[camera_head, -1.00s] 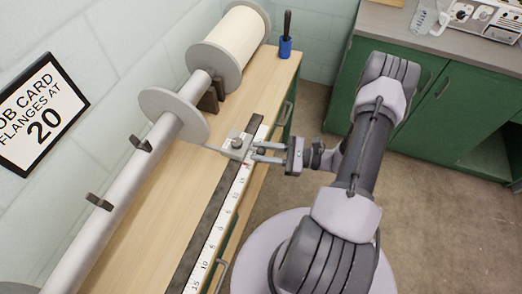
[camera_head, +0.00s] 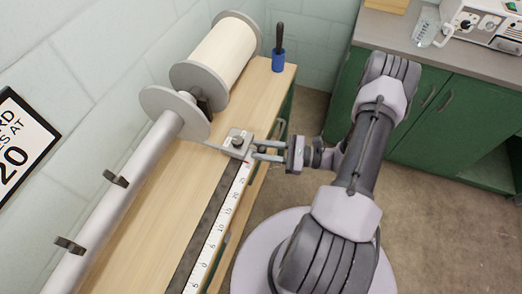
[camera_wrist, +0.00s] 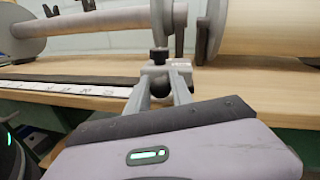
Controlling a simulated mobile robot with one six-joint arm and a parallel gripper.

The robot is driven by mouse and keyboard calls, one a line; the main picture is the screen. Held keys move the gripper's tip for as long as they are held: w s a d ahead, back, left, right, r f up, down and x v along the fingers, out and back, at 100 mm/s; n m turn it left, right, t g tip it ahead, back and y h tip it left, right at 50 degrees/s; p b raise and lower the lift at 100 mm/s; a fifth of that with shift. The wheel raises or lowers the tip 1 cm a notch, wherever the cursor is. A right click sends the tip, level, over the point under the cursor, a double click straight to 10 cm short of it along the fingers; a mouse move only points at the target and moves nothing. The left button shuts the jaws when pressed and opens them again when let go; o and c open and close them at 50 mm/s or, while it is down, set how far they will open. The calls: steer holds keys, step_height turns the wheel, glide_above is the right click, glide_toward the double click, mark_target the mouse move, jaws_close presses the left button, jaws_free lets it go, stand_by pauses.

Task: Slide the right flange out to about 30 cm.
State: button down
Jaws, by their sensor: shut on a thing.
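The right flange (camera_head: 175,113) is a grey disc on the long grey beam (camera_head: 125,185), close to the near end disc of the spool. It also shows in the wrist view (camera_wrist: 161,18). A thin arm links it to a small grey slider block (camera_head: 238,143) with a dark knob, at the bench's front edge. My gripper (camera_head: 256,150) is shut on this block from the front. In the wrist view my fingers sit on either side of the block (camera_wrist: 165,68). The ruler (camera_head: 215,232) shows 25 just on the near side of the block; the exact reading is hidden.
A cream spool (camera_head: 224,48) lies just beyond the flange. A blue holder (camera_head: 278,62) stands at the bench's far end. Dark hooks (camera_head: 116,179) stand by the beam. A wall card (camera_head: 18,145) shows 20. Green cabinets (camera_head: 420,115) stand on the right.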

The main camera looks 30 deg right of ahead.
steer(key=shift+d, duration=0.1)
steer(key=shift+s+a, duration=0.2)
steer(key=shift+a, duration=0.15)
steer(key=c, duration=1.1)
jaws_free()
steer(key=shift+c, duration=0.2)
steer(key=p+v, duration=0.3)
steer(key=v, duration=1.4)
steer(key=shift+s+d, duration=0.2)
